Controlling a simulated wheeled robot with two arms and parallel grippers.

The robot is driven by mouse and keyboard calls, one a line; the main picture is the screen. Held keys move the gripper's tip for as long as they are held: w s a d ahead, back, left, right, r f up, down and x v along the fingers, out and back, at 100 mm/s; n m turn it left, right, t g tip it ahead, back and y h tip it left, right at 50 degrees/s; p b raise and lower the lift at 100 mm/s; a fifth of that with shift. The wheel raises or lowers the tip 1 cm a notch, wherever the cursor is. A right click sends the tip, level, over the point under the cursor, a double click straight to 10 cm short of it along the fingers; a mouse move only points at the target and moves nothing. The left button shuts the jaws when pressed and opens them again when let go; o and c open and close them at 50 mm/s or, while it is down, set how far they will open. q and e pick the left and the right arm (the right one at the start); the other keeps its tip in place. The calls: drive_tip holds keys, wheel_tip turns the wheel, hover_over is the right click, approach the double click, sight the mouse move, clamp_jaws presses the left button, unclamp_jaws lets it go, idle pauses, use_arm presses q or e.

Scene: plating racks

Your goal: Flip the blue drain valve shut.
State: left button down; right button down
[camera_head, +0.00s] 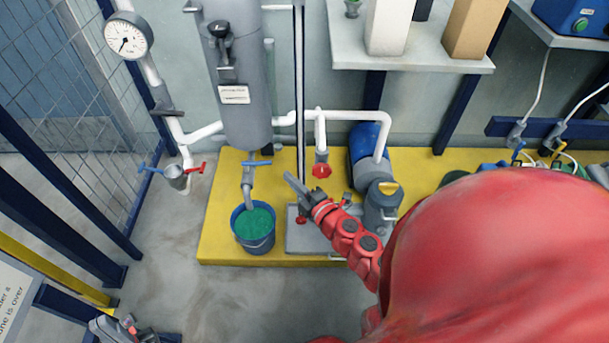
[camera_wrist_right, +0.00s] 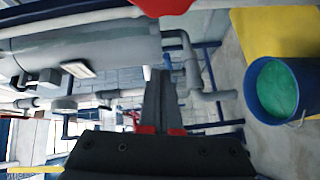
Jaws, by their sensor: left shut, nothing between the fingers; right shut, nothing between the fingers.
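The blue drain valve (camera_head: 257,163) is on the short grey drain pipe under the tank. Its blue handle appears to lie crosswise to the pipe. The pipe's spout points down into a blue bucket (camera_head: 240,244) of green liquid. My right gripper (camera_head: 290,179) is shut and empty, a little right of and below the valve. In the right wrist view my shut fingers (camera_wrist_right: 160,82) point at the tank's lower end, with a small blue part (camera_wrist_right: 147,73) by their tips; contact cannot be told. My left gripper (camera_head: 108,328) is shut at the bottom left, far from the valve.
The grey tank (camera_head: 238,90) hangs above the valve. A grey upright pole (camera_head: 300,90) stands close to my right gripper. A red round valve (camera_head: 321,171) and a blue pump (camera_head: 366,150) are to the right. A blue-and-red-handled cup fitting (camera_head: 175,178) is at left.

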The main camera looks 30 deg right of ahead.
drive_tip(key=s+d, duration=0.2)
drive_tip(key=s, duration=0.1)
drive_tip(key=shift+d+r+p, duration=0.15)
drive_tip(key=shift+r+p, duration=0.05)
drive_tip(key=shift+p, duration=0.15)
